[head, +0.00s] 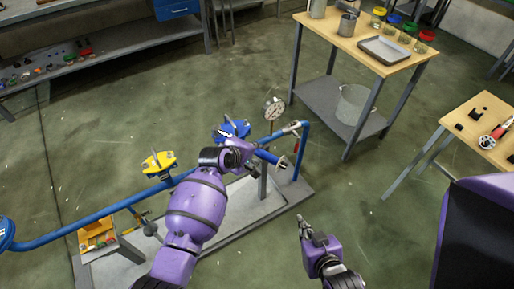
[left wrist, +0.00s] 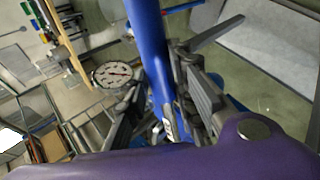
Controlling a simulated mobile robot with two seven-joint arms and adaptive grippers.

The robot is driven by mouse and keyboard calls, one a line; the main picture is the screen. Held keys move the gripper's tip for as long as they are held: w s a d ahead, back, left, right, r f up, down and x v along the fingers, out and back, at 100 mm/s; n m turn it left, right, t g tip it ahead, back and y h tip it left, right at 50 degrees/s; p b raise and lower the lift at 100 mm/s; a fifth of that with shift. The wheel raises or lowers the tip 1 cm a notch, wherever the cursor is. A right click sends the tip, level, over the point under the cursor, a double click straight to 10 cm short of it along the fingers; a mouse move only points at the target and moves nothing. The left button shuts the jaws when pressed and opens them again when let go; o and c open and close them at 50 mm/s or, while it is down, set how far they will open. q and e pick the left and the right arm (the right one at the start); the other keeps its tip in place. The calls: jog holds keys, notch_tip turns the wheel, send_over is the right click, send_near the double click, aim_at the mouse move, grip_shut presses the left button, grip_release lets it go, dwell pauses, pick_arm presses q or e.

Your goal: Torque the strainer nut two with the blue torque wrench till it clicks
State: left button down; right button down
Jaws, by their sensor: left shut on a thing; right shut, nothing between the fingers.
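My left gripper (head: 240,150) is at the blue strainer cover (head: 240,127) on the pipe rig. It is shut on a long blue bar, which I take to be the blue torque wrench (head: 267,156); in the left wrist view the bar (left wrist: 148,45) runs between the fingers (left wrist: 162,115). A silvery part shows over the blue cover, left of the gripper. The nuts are too small to tell apart, and the arm hides part of the cover. A yellow strainer cover (head: 158,163) sits further left. My right gripper (head: 304,224) is shut and empty, above the floor right of the rig.
A dial gauge (head: 274,108) stands behind the blue cover. The blue pipe (head: 95,227) runs along the rig. An orange tray (head: 97,235) is at lower left. A wooden table (head: 345,40) with jars stands behind; a smaller table (head: 480,118) is at right.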

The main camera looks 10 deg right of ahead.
pick_arm(q)
jog(key=shift+s+a+r+m+g+h, duration=0.15)
jog(key=shift+s+a+m+g+h, duration=0.2)
jog(key=shift+a+m, duration=0.1)
jog(key=shift+a, duration=0.1)
jog(key=s+a+m, duration=0.1)
jog(key=a+m+g+h, duration=0.1)
jog(key=shift+s+a, duration=0.35)
pick_arm(e)
jog(key=shift+s+f, duration=0.35)
jog(key=shift+f, duration=0.15)
